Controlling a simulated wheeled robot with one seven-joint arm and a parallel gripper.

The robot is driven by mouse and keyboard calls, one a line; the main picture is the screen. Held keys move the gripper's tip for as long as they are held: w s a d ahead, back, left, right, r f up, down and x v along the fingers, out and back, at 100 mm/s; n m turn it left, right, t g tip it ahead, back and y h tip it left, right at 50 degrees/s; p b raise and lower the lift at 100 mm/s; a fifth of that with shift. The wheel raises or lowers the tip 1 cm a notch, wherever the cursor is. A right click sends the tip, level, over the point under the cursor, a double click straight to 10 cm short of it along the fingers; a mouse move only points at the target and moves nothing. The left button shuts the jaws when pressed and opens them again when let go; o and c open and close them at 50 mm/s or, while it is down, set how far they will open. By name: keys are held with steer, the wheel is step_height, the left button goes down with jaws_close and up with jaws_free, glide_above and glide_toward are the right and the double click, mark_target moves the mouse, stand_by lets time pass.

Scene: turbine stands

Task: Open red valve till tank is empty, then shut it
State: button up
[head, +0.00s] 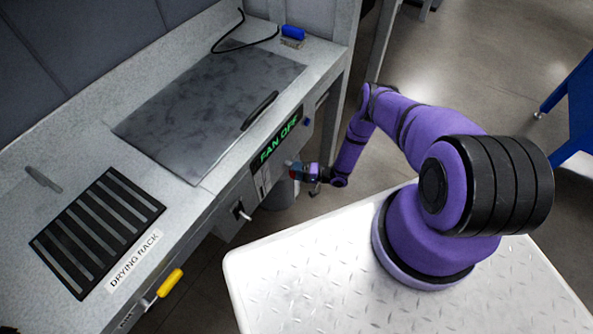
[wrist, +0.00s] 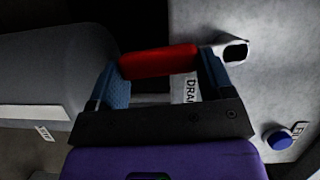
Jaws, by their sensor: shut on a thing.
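The red valve's handle (wrist: 158,62) lies between the two blue fingertips of my gripper (wrist: 160,78) in the wrist view, and the gripper is shut on it. A white label starting "DRA" is partly hidden behind the right finger. In the head view my gripper (head: 301,171) is at the front face of the bench, below the green "FAN OFF" sign; only a little red shows there. A grey lid (head: 205,110) with a black handle lies closed on the bench top. I see no liquid level or tank inside.
A dark grey bin (head: 281,194) stands under the bench near my gripper. A blue knob (wrist: 279,139) is on the panel beside the valve. A lever switch (head: 241,211), a yellow handle (head: 170,283) and a drying rack (head: 97,232) are further left.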

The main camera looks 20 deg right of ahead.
stand_by(0.3)
steer(key=o, duration=1.3)
steer(key=v, duration=1.1)
steer(key=shift+d, duration=0.1)
